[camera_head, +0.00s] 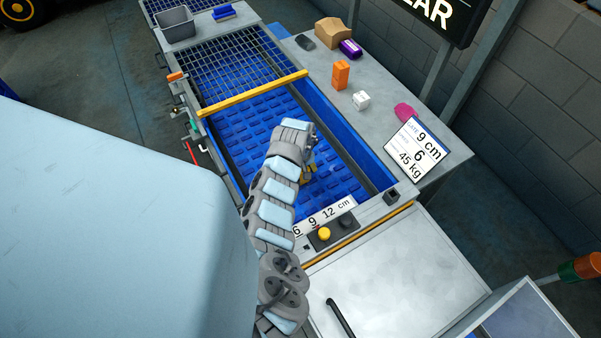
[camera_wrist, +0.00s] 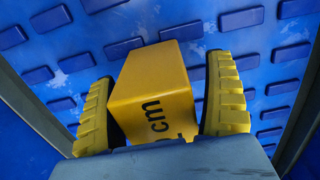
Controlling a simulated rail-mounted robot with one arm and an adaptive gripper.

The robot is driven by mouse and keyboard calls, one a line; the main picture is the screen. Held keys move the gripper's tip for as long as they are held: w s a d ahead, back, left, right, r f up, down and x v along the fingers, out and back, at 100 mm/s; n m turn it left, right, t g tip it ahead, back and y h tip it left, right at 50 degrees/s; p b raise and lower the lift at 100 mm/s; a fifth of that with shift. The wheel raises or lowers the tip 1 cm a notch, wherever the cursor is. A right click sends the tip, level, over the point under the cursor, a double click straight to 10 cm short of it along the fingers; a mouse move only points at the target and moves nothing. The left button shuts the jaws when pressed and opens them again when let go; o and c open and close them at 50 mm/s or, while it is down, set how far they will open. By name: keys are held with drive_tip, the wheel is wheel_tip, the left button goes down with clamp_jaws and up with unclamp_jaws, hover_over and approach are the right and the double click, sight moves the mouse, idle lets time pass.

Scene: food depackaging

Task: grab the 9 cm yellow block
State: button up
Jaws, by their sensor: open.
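A yellow block (camera_wrist: 155,85) with black "cm" lettering stands on the blue studded bed in the wrist view. The digit by the lettering is partly cut off, so I cannot read the size. My gripper (camera_wrist: 162,72) is open, with one yellow ribbed finger on each side of the block. The right finger is close to it; I cannot tell whether either touches. In the head view my gripper (camera_head: 309,170) is low over the blue bed (camera_head: 255,125), and my arm hides most of what is there.
A yellow bar (camera_head: 252,92) crosses the bed below a mesh (camera_head: 230,60). Side walls bound the bed. An orange block (camera_head: 340,74), white block (camera_head: 361,100) and pink item (camera_head: 405,112) are on the right counter. A sign (camera_head: 418,150) reads 9 cm, 6, 45 kg.

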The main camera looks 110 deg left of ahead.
drive_tip(key=shift+c, duration=0.3)
drive_tip(key=c, duration=1.2)
drive_tip(key=shift+r, duration=0.1)
drive_tip(key=shift+c, duration=0.2)
